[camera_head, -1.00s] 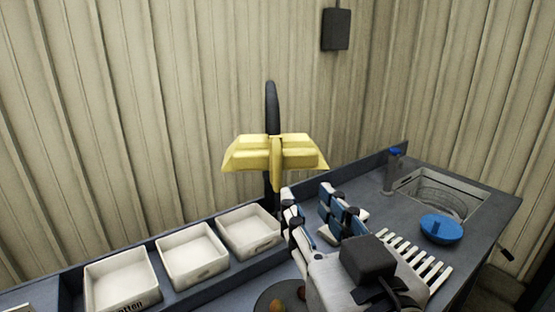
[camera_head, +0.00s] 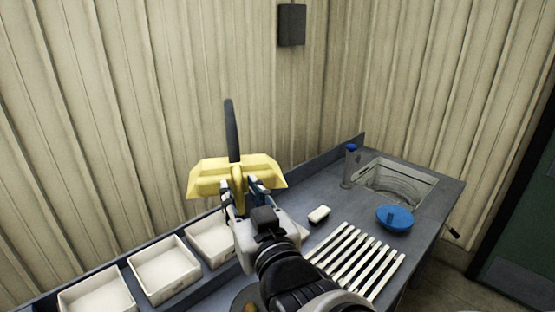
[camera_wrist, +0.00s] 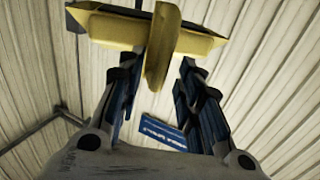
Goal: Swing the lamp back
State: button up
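The yellow lamp (camera_head: 207,178) hangs on a dark upright arm (camera_head: 231,130) over the back of the bench, left of the middle in the head view. A narrow yellow ridge runs down its middle. My gripper (camera_head: 245,190) is right at the lamp's front, with a finger to each side of the ridge. In the wrist view the lamp (camera_wrist: 112,30) fills the top, and its ridge (camera_wrist: 161,45) stands between the tips of my gripper (camera_wrist: 163,62). The fingers are apart, with small gaps beside the ridge. Contact cannot be told.
White bins (camera_head: 165,266) line the bench's left side. A white block (camera_head: 319,214), a slatted rack (camera_head: 352,262), a blue dish (camera_head: 394,217), a blue-topped bottle (camera_head: 350,167) and a sunken basin (camera_head: 398,185) are to the right. The ribbed wall (camera_head: 130,90) is close behind the lamp.

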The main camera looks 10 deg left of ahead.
jog(key=shift+x, duration=1.2)
jog(key=shift+c, duration=0.4)
grip_shut()
